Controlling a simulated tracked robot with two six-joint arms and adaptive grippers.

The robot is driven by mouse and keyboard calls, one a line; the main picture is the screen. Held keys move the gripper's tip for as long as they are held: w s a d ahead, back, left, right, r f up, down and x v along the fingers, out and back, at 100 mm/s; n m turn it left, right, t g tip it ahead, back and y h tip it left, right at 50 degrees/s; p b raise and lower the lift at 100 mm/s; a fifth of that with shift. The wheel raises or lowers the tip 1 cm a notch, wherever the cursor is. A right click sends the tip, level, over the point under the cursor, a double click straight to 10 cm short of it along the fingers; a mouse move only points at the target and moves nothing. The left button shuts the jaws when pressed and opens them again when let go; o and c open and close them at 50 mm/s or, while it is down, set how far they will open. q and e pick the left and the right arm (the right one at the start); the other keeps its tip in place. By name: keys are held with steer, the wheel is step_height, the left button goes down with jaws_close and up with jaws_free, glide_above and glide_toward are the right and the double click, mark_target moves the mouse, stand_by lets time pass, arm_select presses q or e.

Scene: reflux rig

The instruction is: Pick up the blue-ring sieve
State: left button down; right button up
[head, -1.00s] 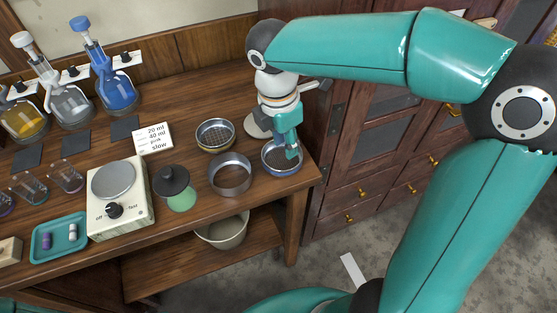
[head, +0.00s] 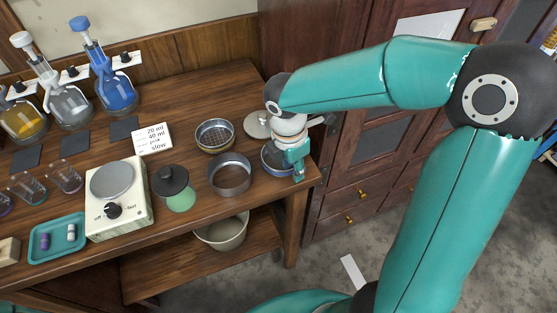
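The blue-ring sieve (head: 268,160) sits on the bench near its right end, in the head view. Only the left part of its blue rim shows clearly. My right gripper (head: 298,174) points down at the sieve's right side and hides much of it. Its fingers look close to the rim, but I cannot tell whether they touch it or how far apart they are. My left gripper is not in view.
A grey ring (head: 230,174) stands just left of the sieve, and a brass-rimmed sieve (head: 215,136) behind that. A round pale lid (head: 257,124) lies behind the gripper. A green jar with black lid (head: 174,188) and a hotplate stirrer (head: 118,200) are further left.

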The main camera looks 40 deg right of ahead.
steer(key=shift+c, duration=0.5)
jaws_close()
steer(key=shift+r, duration=0.5)
step_height(320, 180, up, 19)
steer(key=p, duration=0.2)
steer(key=shift+r+p, duration=0.15)
steer(key=shift+p, duration=0.2)
